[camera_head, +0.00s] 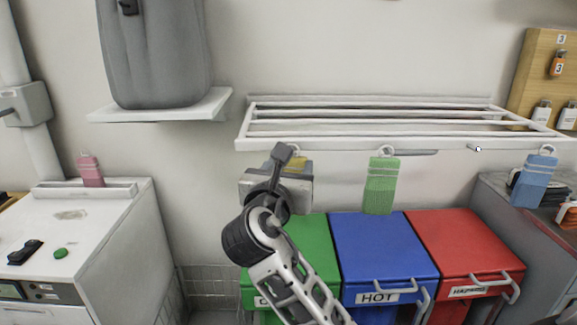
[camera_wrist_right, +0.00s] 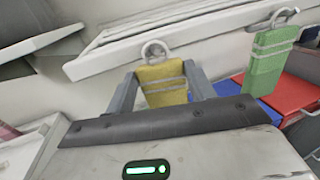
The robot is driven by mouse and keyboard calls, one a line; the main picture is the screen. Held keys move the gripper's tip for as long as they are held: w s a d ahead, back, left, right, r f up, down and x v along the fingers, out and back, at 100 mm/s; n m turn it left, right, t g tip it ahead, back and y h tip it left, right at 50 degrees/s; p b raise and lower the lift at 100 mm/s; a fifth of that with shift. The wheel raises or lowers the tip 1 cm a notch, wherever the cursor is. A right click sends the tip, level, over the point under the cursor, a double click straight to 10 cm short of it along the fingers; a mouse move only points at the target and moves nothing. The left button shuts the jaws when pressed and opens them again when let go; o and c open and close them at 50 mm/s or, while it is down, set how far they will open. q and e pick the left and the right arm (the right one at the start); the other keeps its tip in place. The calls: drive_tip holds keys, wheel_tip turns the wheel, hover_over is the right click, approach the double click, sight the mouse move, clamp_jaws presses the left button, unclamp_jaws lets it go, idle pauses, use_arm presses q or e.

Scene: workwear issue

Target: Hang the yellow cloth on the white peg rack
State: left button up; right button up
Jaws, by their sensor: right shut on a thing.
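The yellow cloth (camera_head: 297,164) has a ring at its top and is mostly hidden behind my right gripper (camera_head: 277,185) in the head view. In the right wrist view, the cloth (camera_wrist_right: 162,82) is upright between the two fingers of the right gripper (camera_wrist_right: 163,92), which is shut on it. Its ring stands above the fingers, near the front rail of the white peg rack (camera_head: 340,145) at the rack's left part. I cannot tell whether the ring is on a peg. A bare peg (camera_head: 474,148) shows further right. My left gripper is not in view.
A green cloth (camera_head: 380,187) and a blue cloth (camera_head: 535,181) hang by rings at the rack. Green (camera_head: 310,240), blue (camera_head: 385,245) and red (camera_head: 462,240) bins stand below. A shelf (camera_head: 165,110) with a grey container (camera_head: 155,55) is at left. A pink cloth (camera_head: 90,172) stands on the white cabinet.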

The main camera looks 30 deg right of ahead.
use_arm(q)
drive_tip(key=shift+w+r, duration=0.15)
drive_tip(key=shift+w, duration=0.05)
